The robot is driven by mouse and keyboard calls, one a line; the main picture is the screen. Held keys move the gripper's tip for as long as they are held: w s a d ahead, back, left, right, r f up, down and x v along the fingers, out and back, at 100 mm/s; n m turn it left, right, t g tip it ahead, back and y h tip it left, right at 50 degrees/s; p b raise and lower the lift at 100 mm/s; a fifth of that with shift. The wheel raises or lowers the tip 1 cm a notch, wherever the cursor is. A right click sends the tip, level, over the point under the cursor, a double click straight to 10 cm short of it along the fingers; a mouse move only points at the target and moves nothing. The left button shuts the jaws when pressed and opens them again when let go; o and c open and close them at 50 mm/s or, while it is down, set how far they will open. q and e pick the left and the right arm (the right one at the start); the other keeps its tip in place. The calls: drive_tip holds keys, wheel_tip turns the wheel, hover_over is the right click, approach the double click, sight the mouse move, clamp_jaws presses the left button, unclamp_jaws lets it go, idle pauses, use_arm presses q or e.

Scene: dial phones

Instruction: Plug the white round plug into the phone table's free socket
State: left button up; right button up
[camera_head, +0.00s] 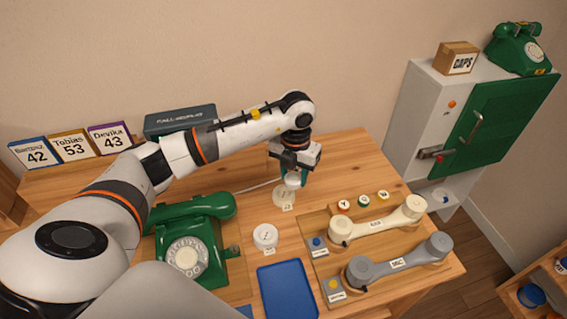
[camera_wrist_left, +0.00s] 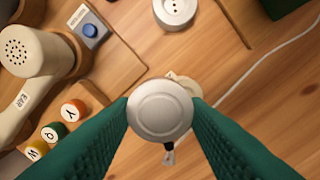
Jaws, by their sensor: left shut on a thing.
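The white round plug (camera_head: 293,180) is held in my left gripper (camera_head: 297,178) over the wooden table. In the left wrist view the plug (camera_wrist_left: 160,110) sits between the two green fingers of the gripper (camera_wrist_left: 162,112), which is shut on it. A cream round piece (camera_head: 284,195) with a small label lies just below the plug; in the wrist view the plug mostly covers it. A white round socket (camera_head: 265,236) with small dark holes stands on the table nearer me, and its edge shows in the wrist view (camera_wrist_left: 175,10). My right gripper is not in view.
A green dial phone (camera_head: 190,255) stands left of the socket. A blue tray (camera_head: 287,292) lies in front. Cream (camera_head: 378,222) and grey (camera_head: 400,262) handsets lie to the right. A white cord (camera_wrist_left: 265,60) runs across the table. A grey cabinet (camera_head: 425,100) stands back right.

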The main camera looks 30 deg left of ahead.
use_arm(q)
drive_tip(key=a+f+n+b, duration=0.1)
drive_tip(key=f+n, duration=0.1)
drive_tip(key=n, duration=0.2)
drive_tip(key=w+a+f+n+b, duration=0.1)
drive_tip(key=a+f+n, duration=0.1)
drive_tip(key=n, duration=0.2)
drive_tip(key=a+f+n+b, duration=0.1)
drive_tip(key=f+n, duration=0.2)
drive_tip(key=shift+w+a+n, duration=0.15)
drive_tip(key=shift+w+n, duration=0.2)
drive_tip(key=shift+n, duration=0.05)
drive_tip(key=shift+f, duration=0.1)
idle(0.8)
idle(0.8)
drive_tip(key=shift+f+b, duration=0.45)
drive_tip(key=shift+f, duration=0.3)
drive_tip(key=o, duration=1)
drive_tip(key=shift+r, duration=0.1)
drive_tip(key=shift+c, duration=0.2)
